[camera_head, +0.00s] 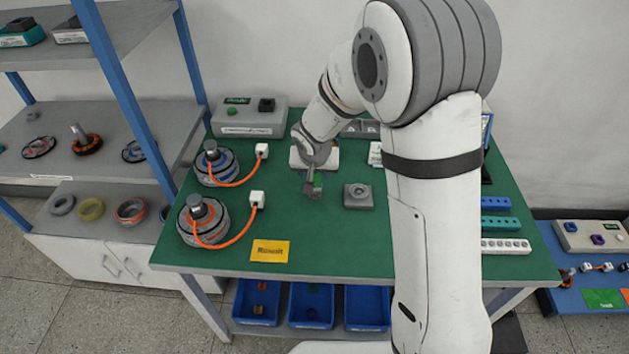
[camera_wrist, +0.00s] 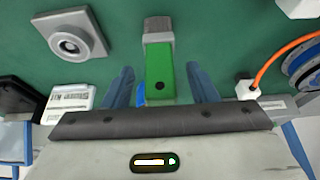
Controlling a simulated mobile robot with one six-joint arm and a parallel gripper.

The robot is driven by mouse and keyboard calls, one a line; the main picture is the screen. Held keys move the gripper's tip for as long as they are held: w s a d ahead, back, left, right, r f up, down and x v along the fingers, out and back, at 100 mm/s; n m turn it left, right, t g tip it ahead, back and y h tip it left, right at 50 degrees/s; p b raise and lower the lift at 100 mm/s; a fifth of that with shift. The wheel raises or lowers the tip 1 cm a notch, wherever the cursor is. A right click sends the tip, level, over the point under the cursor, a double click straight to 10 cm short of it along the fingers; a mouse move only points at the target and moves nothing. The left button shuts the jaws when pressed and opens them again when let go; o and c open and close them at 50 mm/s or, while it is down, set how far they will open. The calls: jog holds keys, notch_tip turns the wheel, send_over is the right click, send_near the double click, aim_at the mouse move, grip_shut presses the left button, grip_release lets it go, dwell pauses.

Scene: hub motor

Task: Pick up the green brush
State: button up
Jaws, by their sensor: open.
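The green brush (camera_wrist: 160,72) is a green block with a grey end, at the top middle of the wrist view. It lies between the two blue-grey fingers of my gripper (camera_wrist: 161,70), with a gap visible on each side. My gripper is open, and its fingers do not appear to touch the brush.
A grey block with a round hub (camera_head: 358,195) stands right of the brush. Two motors (camera_head: 215,165) (camera_head: 203,220) with orange cables stand to the left. A yellow label (camera_head: 270,251) lies near the front edge. A grey control box (camera_head: 249,116) stands behind. The table's front middle is clear.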

jog(key=shift+w+f, duration=0.2)
jog(key=shift+f, duration=0.4)
jog(key=shift+c, duration=0.4)
jog(key=c, duration=0.9)
